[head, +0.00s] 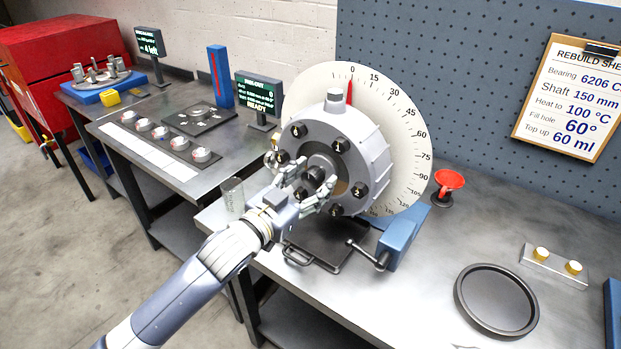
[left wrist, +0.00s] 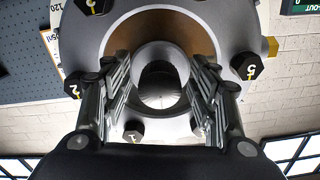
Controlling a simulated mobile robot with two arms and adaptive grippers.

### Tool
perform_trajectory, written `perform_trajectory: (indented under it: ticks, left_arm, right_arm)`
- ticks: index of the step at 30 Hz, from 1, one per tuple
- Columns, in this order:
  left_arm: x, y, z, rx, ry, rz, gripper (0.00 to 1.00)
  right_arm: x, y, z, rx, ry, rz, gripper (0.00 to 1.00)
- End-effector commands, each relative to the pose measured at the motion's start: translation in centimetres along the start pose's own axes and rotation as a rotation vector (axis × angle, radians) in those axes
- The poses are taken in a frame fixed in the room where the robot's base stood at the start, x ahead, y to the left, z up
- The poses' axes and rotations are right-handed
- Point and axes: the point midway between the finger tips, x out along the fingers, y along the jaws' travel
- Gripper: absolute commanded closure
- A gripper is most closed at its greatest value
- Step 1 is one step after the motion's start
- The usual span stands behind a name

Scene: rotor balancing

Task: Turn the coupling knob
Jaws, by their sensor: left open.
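The coupling knob is a dark, rounded piece (head: 319,176) at the centre of the grey rotor (head: 372,150), partly hidden by my fingers. In the left wrist view the knob (left wrist: 160,88) shows as a silver round body with a dark face. My left gripper (head: 310,184) is open in front of the rotor hub, one finger on each side of the knob. In the left wrist view the fingers (left wrist: 162,72) flank it; I cannot tell whether they touch it. Numbered black bolts (head: 340,146) ring the hub. My right gripper is not in view.
A white degree dial (head: 408,107) stands behind the rotor. A blue clamp with a crank (head: 402,238) stands below right. A clear beaker (head: 233,194) stands left of the rotor. A red funnel (head: 448,181) and black round tray (head: 496,300) are to the right.

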Motion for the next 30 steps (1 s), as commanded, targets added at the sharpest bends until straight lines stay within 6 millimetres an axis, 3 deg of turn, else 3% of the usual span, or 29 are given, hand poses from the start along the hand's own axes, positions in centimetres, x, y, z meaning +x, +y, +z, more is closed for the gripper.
perform_trajectory:
  ticks: [6,12,23,30]
  left_arm:
    - [0.0,0.0,0.0,0.000,0.001,0.000,0.46]
    - [0.0,0.0,0.0,0.000,0.001,0.000,0.90]
    - [0.0,0.0,-0.1,0.032,0.001,0.001,0.90]
    - [0.0,-0.1,-0.2,0.162,0.001,0.000,0.90]
  right_arm:
    - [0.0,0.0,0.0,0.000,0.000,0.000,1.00]
    - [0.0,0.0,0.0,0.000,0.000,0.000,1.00]
    - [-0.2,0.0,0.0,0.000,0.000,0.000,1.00]
    - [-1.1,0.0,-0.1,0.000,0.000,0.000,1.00]
